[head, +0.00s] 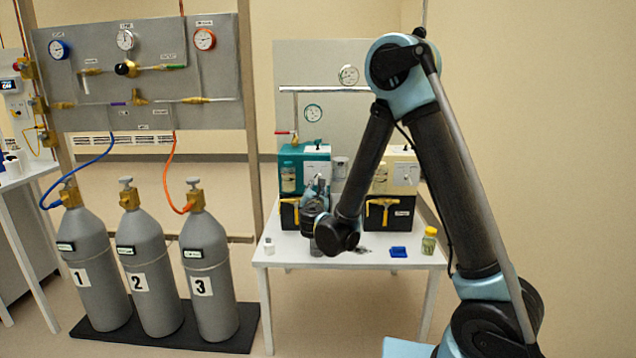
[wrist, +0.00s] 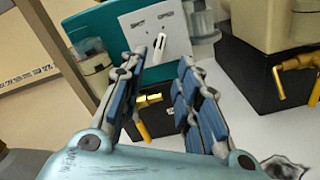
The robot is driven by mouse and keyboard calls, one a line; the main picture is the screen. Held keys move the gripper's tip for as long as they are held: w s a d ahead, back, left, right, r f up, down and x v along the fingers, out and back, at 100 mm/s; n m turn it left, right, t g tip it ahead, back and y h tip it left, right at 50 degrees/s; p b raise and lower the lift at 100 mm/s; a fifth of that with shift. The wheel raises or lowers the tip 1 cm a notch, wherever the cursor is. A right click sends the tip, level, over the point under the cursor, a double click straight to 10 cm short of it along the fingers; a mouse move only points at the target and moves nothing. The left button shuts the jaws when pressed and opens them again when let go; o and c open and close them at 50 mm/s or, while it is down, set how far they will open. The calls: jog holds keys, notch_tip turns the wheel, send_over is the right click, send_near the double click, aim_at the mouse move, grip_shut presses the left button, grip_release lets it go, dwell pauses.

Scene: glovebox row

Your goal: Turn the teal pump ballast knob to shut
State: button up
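The teal pump (head: 303,165) stands on the white table, with a white front panel and a black base. In the wrist view the teal pump (wrist: 92,24) shows its white panel with two labels, the left one reading like SHUT and the right one like OPEN. The white ballast knob (wrist: 160,43) sits below the labels, its lever near upright. My gripper (wrist: 162,66) is open, its blue-padded fingers on either side of the view of the knob. It seems apart from the knob. In the head view my gripper (head: 318,195) is in front of the pump and partly hides it.
A cream pump (head: 400,172) on a black base with a yellow handle stands to the right. A blue block (head: 398,252) and a yellow-green jar (head: 429,241) stand at the table's front right. Grey cylinders (head: 142,262) stand on the left.

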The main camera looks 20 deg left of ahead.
jog(key=x, duration=1.1)
jog(key=shift+d, duration=0.1)
grip_shut()
